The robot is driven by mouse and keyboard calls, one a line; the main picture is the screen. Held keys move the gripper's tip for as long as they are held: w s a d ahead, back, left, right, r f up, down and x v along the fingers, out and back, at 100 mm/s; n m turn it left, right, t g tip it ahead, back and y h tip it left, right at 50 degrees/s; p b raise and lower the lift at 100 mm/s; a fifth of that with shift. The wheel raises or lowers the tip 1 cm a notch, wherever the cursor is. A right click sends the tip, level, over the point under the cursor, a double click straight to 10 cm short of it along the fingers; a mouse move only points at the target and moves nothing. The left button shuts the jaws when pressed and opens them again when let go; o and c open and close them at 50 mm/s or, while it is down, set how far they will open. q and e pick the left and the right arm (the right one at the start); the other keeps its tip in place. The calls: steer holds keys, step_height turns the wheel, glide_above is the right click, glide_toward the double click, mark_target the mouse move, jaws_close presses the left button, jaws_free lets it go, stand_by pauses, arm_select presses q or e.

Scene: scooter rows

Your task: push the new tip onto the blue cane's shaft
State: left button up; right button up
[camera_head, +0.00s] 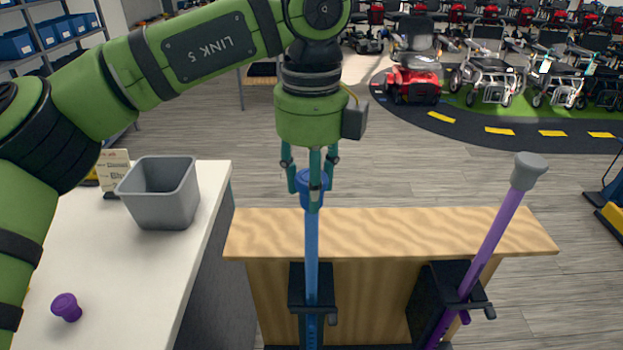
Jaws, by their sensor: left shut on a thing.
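The blue cane stands upright in a black clamp (299,287) at the wooden bench, its blue shaft (312,242) pointing up. A blue tip (311,199) is at the top of the shaft, in line with it. My left gripper (313,195) points straight down with its teal fingers shut around the tip. The fingers partly hide the tip, and I cannot tell how far the shaft goes into it. My right gripper is not in view.
A purple cane (491,242) with a grey tip (529,170) leans in a second clamp (447,290) on the right. A grey bin (163,196), a small sign (115,172) and a purple tip (67,307) are on the white counter (120,290). The wooden bench top (400,233) is clear between the canes.

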arm_select(q)
steer(key=shift+f+b, duration=0.2)
steer(key=shift+b, duration=0.1)
stand_by(0.4)
steer(key=shift+f+b, duration=0.55)
steer(key=shift+b, duration=0.35)
stand_by(2.1)
steer(key=shift+f+b, duration=1.45)
steer(key=shift+f, duration=0.05)
stand_by(1.5)
steer(key=o, duration=1.2)
steer(key=shift+c, duration=0.2)
steer(key=shift+o, duration=0.4)
steer(key=o, duration=0.6)
steer(key=shift+c, duration=0.2)
steer(key=shift+r, duration=0.15)
